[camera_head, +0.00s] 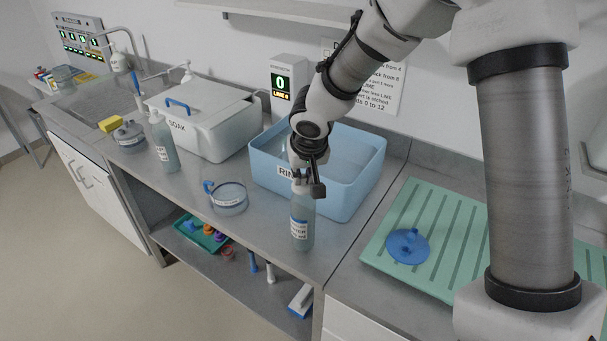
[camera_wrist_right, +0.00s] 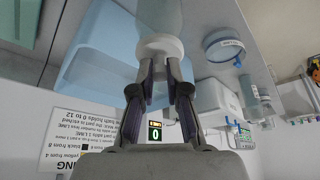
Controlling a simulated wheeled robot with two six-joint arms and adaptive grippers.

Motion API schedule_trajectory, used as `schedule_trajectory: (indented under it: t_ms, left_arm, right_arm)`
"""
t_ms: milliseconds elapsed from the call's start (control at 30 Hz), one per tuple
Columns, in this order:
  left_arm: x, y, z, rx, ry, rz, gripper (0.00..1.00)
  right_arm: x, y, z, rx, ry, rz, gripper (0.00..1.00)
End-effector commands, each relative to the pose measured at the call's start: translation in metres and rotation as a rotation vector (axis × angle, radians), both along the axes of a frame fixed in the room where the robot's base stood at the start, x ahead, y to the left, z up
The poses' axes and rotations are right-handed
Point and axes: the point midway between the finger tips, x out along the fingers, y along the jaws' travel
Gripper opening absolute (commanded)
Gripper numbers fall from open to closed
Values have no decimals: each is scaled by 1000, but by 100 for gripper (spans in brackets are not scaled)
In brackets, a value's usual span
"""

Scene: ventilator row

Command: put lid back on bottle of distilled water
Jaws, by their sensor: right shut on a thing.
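The bottle of distilled water (camera_head: 302,236), clear with a white and blue label, stands upright near the front edge of the steel counter. My right gripper (camera_head: 305,180) is directly above it, pointing down. In the right wrist view the gripper (camera_wrist_right: 161,66) is shut on a round white lid (camera_wrist_right: 160,45), with a finger on each side. The bottle's pale body (camera_wrist_right: 160,15) lies just beyond the lid, in line with it. Whether the lid sits fully on the neck is hidden by the fingers. My left gripper is not in view.
A blue rinse tub (camera_head: 350,200) stands right behind the bottle. A blue-rimmed round dish (camera_head: 229,207) is to its left, and a white soak box (camera_head: 212,140) is farther back. A green ribbed mat (camera_head: 385,213) with a blue disc (camera_head: 408,246) lies to the right.

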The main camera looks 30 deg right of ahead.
Motion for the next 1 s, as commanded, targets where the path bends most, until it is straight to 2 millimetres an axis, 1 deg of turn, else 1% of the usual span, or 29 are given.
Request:
schedule_trajectory:
  t_ms: [467,1000]
  left_arm:
    - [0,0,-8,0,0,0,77]
    - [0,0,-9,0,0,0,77]
  right_arm:
    - [0,0,-4,1,-1,0,0]
    - [0,0,-4,0,0,0,0]
